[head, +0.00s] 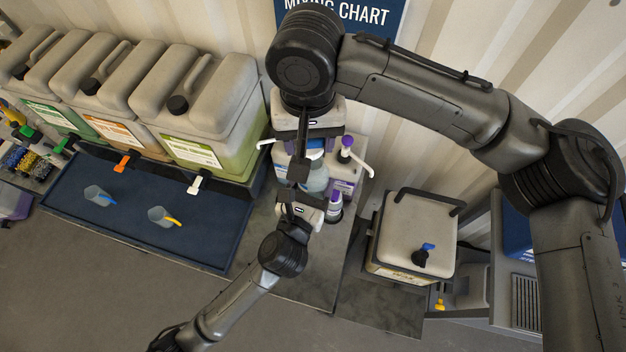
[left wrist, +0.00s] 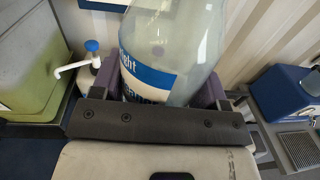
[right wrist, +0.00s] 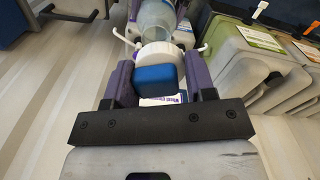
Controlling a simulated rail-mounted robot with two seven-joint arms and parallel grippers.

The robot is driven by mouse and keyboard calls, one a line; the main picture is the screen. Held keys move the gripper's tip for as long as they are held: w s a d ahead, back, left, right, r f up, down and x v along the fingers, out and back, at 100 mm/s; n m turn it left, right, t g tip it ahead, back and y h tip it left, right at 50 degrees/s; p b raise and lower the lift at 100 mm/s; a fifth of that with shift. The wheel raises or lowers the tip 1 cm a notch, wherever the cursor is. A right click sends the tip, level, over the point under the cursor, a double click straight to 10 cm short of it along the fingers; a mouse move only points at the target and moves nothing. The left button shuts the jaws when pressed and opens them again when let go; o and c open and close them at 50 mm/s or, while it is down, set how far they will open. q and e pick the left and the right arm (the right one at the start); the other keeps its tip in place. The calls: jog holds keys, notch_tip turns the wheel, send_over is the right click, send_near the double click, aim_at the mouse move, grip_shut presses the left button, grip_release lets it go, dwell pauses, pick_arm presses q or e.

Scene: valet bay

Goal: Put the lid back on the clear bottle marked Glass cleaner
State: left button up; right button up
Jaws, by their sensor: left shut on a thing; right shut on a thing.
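The clear bottle (head: 316,180) stands among other bottles on the narrow bench. In the left wrist view the bottle (left wrist: 190,45) has a blue and white label, only partly readable, and its top is out of frame. My left gripper (head: 312,199) is shut on the bottle's body from the near side. My right gripper (head: 308,153) comes from the far side and is shut on a white lid (right wrist: 163,50). The lid is close to the bottle's top end in the right wrist view. I cannot tell whether lid and neck touch. My right arm hides part of both in the head view.
A purple-topped pump bottle (head: 347,155) stands close on the right, and a white pump spout (head: 265,144) on the left. A blue block-shaped thing (right wrist: 155,78) shows between the right fingers. Large canisters (head: 205,105) and a blue tray (head: 135,235) with two scoops lie left.

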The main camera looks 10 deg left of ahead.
aim_at(313, 181)
jog(key=shift+w+d+f+m, duration=0.1)
jog(key=shift+w+d+m, duration=0.05)
jog(key=shift+w, duration=0.3)
jog(key=shift+w+d+m, duration=0.15)
jog(key=shift+w, duration=0.3)
jog(key=shift+s, duration=0.15)
jog(key=shift+f, duration=0.15)
jog(key=shift+f, duration=1.85)
jog(key=shift+s+f, duration=0.1)
jog(key=shift+f, duration=0.8)
jog(key=shift+f, duration=0.55)
